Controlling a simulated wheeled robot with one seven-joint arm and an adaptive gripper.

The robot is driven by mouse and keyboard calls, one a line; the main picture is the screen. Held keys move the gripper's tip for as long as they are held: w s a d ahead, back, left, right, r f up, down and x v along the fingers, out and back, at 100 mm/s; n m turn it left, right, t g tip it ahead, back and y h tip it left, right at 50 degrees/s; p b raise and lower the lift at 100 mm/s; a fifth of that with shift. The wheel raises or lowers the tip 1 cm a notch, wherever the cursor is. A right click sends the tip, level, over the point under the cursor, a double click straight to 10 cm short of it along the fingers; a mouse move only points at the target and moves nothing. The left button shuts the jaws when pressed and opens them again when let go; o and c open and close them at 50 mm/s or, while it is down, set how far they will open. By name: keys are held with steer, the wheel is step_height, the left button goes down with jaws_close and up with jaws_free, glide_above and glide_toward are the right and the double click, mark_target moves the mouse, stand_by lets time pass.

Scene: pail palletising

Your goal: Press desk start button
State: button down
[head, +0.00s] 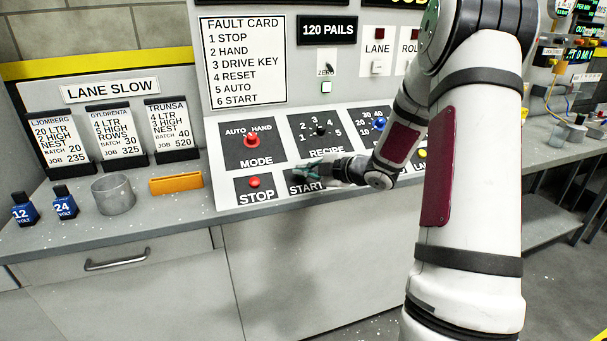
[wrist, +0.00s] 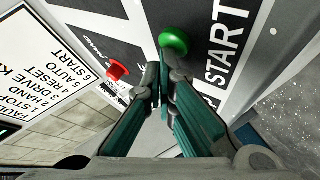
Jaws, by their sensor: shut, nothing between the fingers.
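The green start button (wrist: 174,42) sits beside the START label (wrist: 228,45) on the sloped desk panel. In the head view my gripper hides the button, and part of the START label (head: 303,187) shows below it. My gripper (head: 300,171) is low over the panel there. In the wrist view its fingers (wrist: 166,72) are shut and empty, with their tips close to the button's near edge. I cannot tell whether they touch it.
The red STOP button (head: 254,182) is just left of my gripper. The red mode knob (head: 252,140) is above it. An orange block (head: 176,184), a grey cup (head: 113,194) and two blue batteries (head: 64,202) stand on the desk at left.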

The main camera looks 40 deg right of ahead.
stand_by(0.4)
steer(key=shift+s+a+r+p, duration=0.1)
steer(key=shift+s+r+p, duration=0.3)
steer(key=shift+r+p, duration=0.3)
steer(key=r+p, duration=0.1)
steer(key=s+r+p, duration=0.1)
steer(key=r, duration=0.1)
steer(key=s+r+p, duration=0.1)
steer(key=p, duration=0.1)
steer(key=shift+s+a+r, duration=0.2)
steer(key=shift+a, duration=0.15)
stand_by(0.7)
